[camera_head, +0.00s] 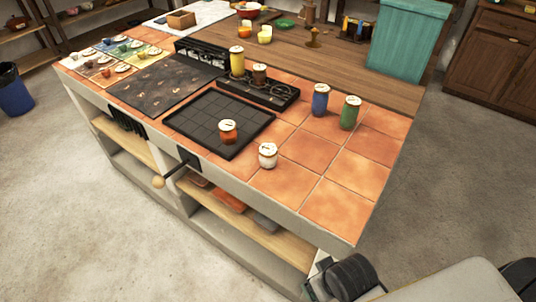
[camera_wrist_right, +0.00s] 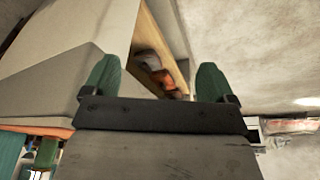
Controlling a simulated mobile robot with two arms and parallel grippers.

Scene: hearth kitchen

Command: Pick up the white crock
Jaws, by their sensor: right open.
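The white crock (camera_head: 268,156) is a small jar with a pale lid. It stands upright on the orange tiles in the head view, just right of the black gridded tray's near corner. My right gripper (camera_wrist_right: 157,80) shows in the wrist view with its two green fingers wide apart and nothing between them. It is low beside the counter, away from the white crock, which I cannot make out in the wrist view. Dark parts of my right arm show at the lower right of the head view. My left gripper is not in view.
An orange-brown crock (camera_head: 228,131) stands on the black tray (camera_head: 208,108), close to the white one. Blue (camera_head: 320,100) and green (camera_head: 349,114) crocks stand behind on the right. Yellow (camera_head: 237,61) and brown (camera_head: 259,75) crocks sit on a dark rack. The near-right tiles (camera_head: 338,205) are clear.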

